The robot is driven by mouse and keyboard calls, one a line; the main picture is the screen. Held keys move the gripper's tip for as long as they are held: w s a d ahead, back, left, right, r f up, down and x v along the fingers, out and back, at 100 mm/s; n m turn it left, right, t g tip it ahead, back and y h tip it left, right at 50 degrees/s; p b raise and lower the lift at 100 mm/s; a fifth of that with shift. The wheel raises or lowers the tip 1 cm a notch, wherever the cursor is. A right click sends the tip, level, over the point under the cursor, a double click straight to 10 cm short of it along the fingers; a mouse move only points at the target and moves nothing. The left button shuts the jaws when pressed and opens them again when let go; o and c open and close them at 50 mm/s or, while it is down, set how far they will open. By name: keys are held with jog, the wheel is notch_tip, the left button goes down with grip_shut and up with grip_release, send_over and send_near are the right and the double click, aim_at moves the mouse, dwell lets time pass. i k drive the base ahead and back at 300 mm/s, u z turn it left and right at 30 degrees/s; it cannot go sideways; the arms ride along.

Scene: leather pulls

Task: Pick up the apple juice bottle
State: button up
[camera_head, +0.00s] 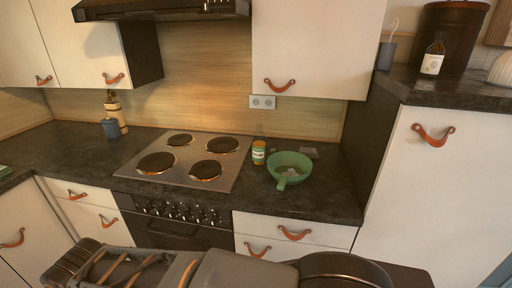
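A small bottle (258,153) with a yellow-orange body and a green and white label stands upright on the dark counter, between the cooktop and a green bowl. It looks like the apple juice bottle, but its label is too small to read. My arm lies folded across the bottom of the view, in front of and below the counter. The dark end at its left seems to be my gripper (72,262), well away from the bottle. I cannot make out its fingers or whether it is open.
The green handled bowl (289,170) is close to the bottle's right, with a small grey item (309,152) behind. The cooktop (188,160) is left. A dark bottle with a white label (433,58) stands on the higher right counter (455,88). A range hood (160,8) hangs above.

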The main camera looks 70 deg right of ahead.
aim_at(259, 139)
jog(key=z, duration=0.85)
jog(key=i, duration=0.95)
jog(key=z, duration=1)
